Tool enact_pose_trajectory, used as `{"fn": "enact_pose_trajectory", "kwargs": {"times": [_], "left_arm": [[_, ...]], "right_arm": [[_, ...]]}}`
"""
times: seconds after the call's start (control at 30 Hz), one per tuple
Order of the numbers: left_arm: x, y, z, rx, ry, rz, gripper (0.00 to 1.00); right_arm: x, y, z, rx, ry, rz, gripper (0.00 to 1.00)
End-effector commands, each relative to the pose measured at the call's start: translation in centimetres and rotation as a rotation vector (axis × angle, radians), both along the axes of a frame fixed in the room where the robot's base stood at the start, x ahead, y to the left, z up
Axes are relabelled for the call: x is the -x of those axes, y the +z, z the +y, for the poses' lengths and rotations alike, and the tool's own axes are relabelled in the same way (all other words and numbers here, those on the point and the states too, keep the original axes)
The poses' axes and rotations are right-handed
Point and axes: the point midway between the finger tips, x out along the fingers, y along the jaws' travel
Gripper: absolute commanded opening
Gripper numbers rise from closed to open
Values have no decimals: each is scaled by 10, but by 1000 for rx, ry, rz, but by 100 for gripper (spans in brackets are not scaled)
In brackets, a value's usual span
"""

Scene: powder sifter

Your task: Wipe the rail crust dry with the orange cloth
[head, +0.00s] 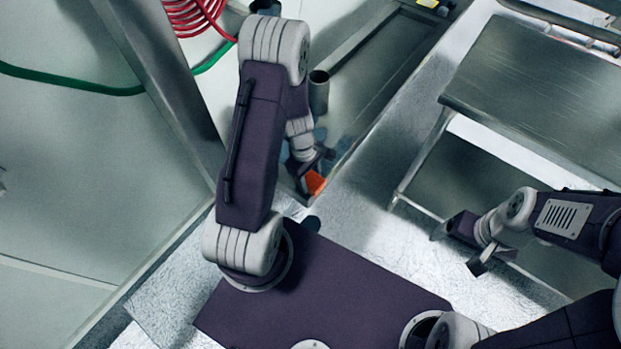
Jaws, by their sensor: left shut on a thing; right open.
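My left gripper (306,173) is shut on the orange cloth (315,183). Only a small part of the cloth shows below the gripper, beside the near end of a long grey metal rail or bench. My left arm hides much of the area around it. The rail crust cannot be made out in this view. My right gripper (466,250) is at the lower right, open and empty, in front of a metal table's legs and away from the cloth.
A steel table (540,95) with a lower shelf stands at the right. A dark metal post (165,80) rises at the left. A red coiled hose (195,14) and a green hose (70,84) are at the upper left. Bare floor (400,255) lies between.

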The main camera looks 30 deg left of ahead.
Motion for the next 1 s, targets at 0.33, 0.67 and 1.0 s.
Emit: {"fn": "enact_pose_trajectory", "kwargs": {"times": [0.33,0.67,1.0], "left_arm": [[-1,42,3,-2,-4,0,17],[-2,70,6,-2,-9,0,17],[-3,74,6,-2,-10,0,17]], "right_arm": [[0,38,0,0,0,-1,84],[0,68,0,0,0,-1,84],[0,72,0,0,0,-1,84]]}}
